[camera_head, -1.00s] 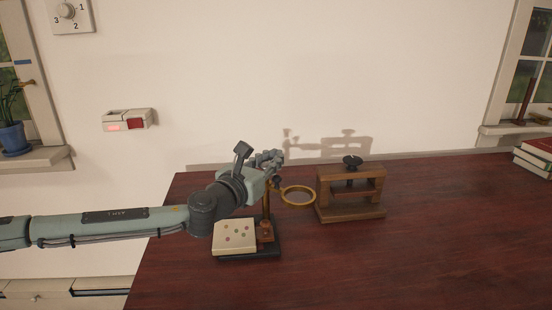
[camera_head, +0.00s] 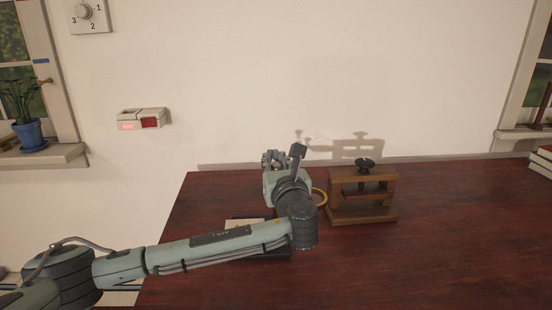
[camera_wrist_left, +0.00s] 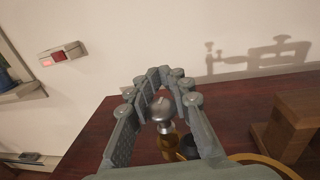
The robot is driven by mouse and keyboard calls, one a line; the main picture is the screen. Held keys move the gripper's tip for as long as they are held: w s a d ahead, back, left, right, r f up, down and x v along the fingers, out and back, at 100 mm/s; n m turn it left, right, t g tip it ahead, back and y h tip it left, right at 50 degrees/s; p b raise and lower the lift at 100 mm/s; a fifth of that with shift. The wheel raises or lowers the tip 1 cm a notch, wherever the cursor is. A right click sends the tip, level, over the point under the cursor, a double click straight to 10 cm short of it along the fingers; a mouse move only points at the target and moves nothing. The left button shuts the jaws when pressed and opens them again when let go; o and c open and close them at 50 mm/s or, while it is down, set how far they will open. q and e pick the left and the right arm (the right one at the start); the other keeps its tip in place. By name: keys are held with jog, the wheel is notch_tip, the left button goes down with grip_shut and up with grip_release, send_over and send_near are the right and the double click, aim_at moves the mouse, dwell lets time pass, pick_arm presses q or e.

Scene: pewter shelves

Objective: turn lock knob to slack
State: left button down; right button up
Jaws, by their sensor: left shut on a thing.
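A silver round knob (camera_wrist_left: 161,112) with a line on its top stands on a brass post (camera_wrist_left: 169,143) in the left wrist view. I take it for the lock knob; in the head view it is hidden behind my arm. My left gripper (camera_wrist_left: 163,85) points down around it, shut on it with a finger on each side. In the head view the left gripper (camera_head: 273,160) is above the stand. A brass ring (camera_head: 321,198) shows beside my arm. A dark knob (camera_wrist_left: 190,146) sits near the post. The pale dotted card (camera_head: 243,221) is mostly covered by my arm.
A wooden press (camera_head: 362,206) with a black top handle (camera_head: 365,164) stands close to the right of the ring. The dark red table (camera_head: 440,240) is clear on the right. Books (camera_head: 541,166) lie at the far right. A wall box (camera_head: 141,119) hangs behind left.

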pick_arm(q)
jog(key=shift+a+r+n+y, duration=0.15)
jog(key=shift+n+y, duration=0.15)
jog(key=shift+y, duration=0.2)
jog(key=c, duration=1.3)
grip_release()
jog(key=v, duration=1.2)
